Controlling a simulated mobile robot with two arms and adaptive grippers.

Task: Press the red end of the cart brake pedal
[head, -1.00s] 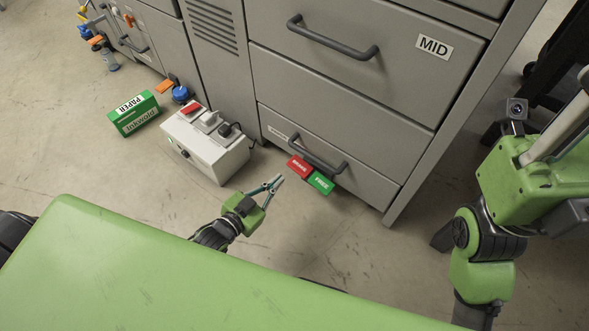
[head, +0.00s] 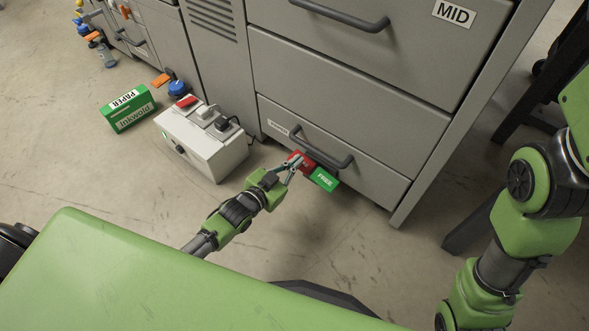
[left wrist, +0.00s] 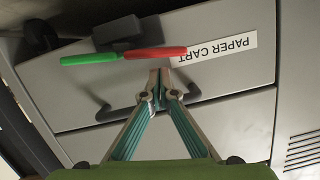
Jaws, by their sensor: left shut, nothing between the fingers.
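The brake pedal sits low at the front of the grey cart. Its red end (head: 302,159) is on the left and its green end (head: 324,179), marked FREE, is on the right. In the left wrist view the red end (left wrist: 156,52) and the green end (left wrist: 92,59) form one bar beside the PAPER CART label. My left gripper (head: 296,161) is shut and empty, its tips at the red end and partly covering it in the head view. In the left wrist view the tips (left wrist: 159,73) appear close to the red end; I cannot tell whether they touch. My right gripper is out of the head view.
A drawer handle (head: 322,147) is just above the pedal. A white control box (head: 208,150) with a red switch stands to the left on the floor, near a green paper box (head: 128,108). The floor in front is clear.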

